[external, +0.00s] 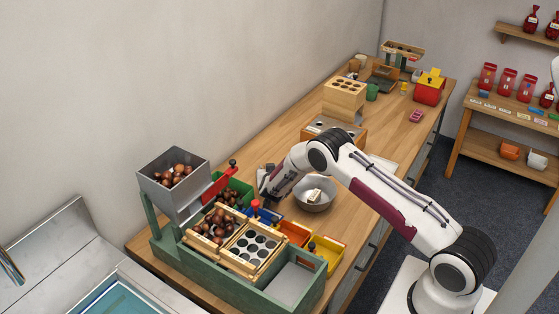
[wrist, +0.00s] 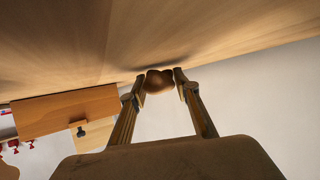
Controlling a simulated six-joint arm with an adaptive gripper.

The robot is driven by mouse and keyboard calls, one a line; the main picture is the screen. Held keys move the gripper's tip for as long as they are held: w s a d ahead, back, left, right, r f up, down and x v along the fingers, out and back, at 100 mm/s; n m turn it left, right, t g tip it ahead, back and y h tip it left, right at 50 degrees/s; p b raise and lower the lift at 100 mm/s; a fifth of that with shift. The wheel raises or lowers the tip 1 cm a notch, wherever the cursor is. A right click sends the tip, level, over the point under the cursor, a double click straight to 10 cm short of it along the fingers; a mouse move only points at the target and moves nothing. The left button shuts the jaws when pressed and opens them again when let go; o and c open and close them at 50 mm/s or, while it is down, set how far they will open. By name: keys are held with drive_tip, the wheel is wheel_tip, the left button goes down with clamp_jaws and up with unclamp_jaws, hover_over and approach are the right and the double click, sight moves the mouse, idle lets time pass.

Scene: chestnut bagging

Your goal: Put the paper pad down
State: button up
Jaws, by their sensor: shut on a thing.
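My gripper (wrist: 160,84) is shut on a brown, rounded, lobed thing (wrist: 159,80) held between its two fingertips. In the wrist view it is close to a wooden surface, and I cannot tell whether it touches. I cannot tell whether this thing is the paper pad. In the external view my gripper (external: 266,188) is low beside the green sorting stand (external: 165,240), left of a grey bowl (external: 315,203); the held thing is hidden there. A small cream block (external: 314,194) lies in the bowl. A white sheet (external: 384,165) lies partly behind my arm.
A hopper of chestnuts (external: 157,196) tops the stand, with a tray of round holes (external: 252,246) in front. Yellow (external: 325,258) and orange (external: 295,233) bins are at its right. A wooden block with holes (external: 344,98) stands farther back. The bench is clear around a pink item (external: 416,116).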

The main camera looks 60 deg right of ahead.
drive_tip(key=shift+f, duration=0.1)
drive_tip(key=o, duration=0.7)
drive_tip(key=shift+o, duration=0.2)
drive_tip(key=shift+v, duration=1.4)
drive_tip(key=shift+a+r, duration=0.1)
drive_tip(key=shift+r, duration=0.35)
wheel_tip(320, 180, up, 6)
drive_tip(key=shift+r, duration=0.2)
